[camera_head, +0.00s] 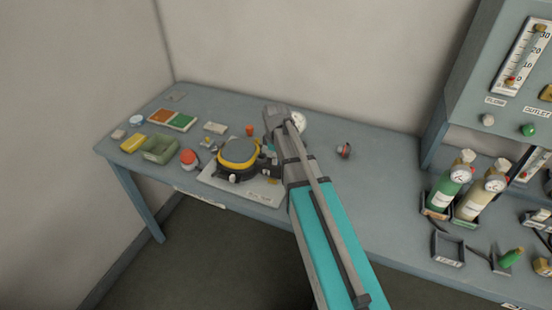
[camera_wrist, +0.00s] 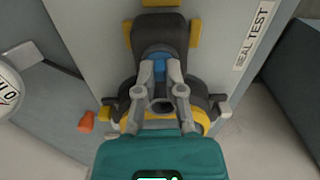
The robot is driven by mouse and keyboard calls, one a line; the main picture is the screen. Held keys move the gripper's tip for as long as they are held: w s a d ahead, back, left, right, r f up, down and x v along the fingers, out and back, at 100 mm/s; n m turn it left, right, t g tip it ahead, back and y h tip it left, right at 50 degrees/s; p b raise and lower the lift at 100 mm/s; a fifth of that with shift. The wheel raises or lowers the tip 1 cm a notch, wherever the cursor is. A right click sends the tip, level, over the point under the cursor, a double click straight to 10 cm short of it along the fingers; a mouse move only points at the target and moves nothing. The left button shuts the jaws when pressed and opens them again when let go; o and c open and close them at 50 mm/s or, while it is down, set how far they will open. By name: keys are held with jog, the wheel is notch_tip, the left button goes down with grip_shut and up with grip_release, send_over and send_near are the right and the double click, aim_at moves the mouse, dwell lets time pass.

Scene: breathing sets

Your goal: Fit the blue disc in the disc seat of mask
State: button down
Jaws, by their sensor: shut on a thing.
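The mask (camera_head: 238,151) is black and yellow and lies on a pale board (camera_head: 262,192) on the bench. In the wrist view the dark mask body (camera_wrist: 152,30), with yellow tabs, fills the middle, under and around my gripper (camera_wrist: 159,72). My gripper's fingers are closed on a small blue piece, the blue disc (camera_wrist: 160,66), which shows between the fingertips. It is over or at the mask; I cannot tell whether it touches. The disc seat is hidden by the fingers and the disc. In the head view my arm hides the fingertips at the mask's right side.
A red-topped container (camera_head: 188,159), green tray (camera_head: 160,149) and yellow block (camera_head: 133,143) stand left of the board. A dial gauge (camera_head: 298,122) is behind my arm. An orange piece (camera_wrist: 87,121) lies near the mask. Bottles (camera_head: 445,190) stand far right.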

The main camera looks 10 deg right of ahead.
jog(key=shift+f, duration=0.1)
jog(key=c, duration=0.7)
grip_release()
jog(key=shift+o, duration=0.2)
